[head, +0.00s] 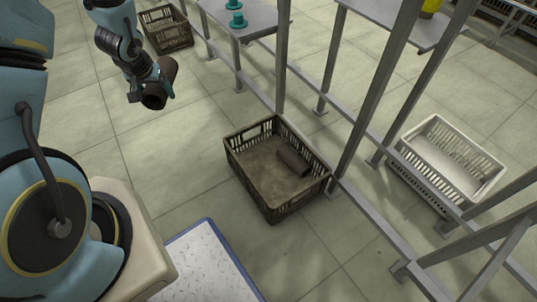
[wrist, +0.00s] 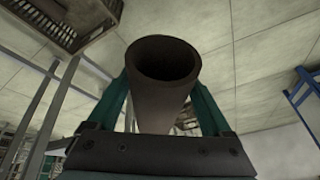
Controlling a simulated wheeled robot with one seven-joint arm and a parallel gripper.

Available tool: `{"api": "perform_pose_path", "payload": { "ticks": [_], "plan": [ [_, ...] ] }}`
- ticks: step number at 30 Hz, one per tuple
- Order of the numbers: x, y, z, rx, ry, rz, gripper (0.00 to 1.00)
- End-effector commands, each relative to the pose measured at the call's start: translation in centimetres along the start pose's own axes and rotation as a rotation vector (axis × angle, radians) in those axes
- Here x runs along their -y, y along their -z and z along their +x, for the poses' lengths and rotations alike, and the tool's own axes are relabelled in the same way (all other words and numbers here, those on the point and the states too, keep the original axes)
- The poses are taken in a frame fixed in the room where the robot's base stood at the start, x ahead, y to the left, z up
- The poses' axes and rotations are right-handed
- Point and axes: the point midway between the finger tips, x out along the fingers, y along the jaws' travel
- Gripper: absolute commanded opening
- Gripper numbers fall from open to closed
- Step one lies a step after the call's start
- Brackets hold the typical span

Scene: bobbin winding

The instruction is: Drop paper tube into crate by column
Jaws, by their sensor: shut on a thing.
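My gripper (head: 152,92) is shut on a dark brown paper tube (head: 167,70), held above the floor at the upper left in the head view. In the wrist view the tube (wrist: 163,90) lies between the two teal fingers, its open round end facing the camera. A brown slatted crate (head: 249,184) stands on the floor beside a grey metal column, to the right of and apart from my gripper. Another brown tube (head: 293,161) lies inside this crate. A crate also shows at the upper left of the wrist view (wrist: 65,22); I cannot tell which one.
A second brown crate (head: 168,38) stands behind my gripper. A white crate (head: 437,178) sits at the right beyond the grey rack posts (head: 376,90). Teal spools (head: 237,18) stand on a shelf. A blue-edged mat (head: 205,262) lies in front. Open floor separates my gripper from the near crate.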

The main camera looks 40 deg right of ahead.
Motion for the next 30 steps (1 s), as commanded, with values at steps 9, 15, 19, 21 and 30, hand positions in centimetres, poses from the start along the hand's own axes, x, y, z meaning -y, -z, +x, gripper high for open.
{"api": "perform_pose_path", "payload": {
  "ticks": [9,15,19,21,30],
  "plan": [
    [-11.2,-1.2,9.9,-0.036,-0.125,0.299,0.27],
    [-18.0,-2.2,14.6,-0.057,-0.199,0.479,0.27],
    [-22.5,-3.2,17.4,-0.070,-0.248,0.595,0.27],
    [-24.9,-3.8,18.8,-0.078,-0.274,0.656,0.27],
    [-32.7,-6.1,22.4,-0.099,-0.357,0.859,0.27]
  ]
}}
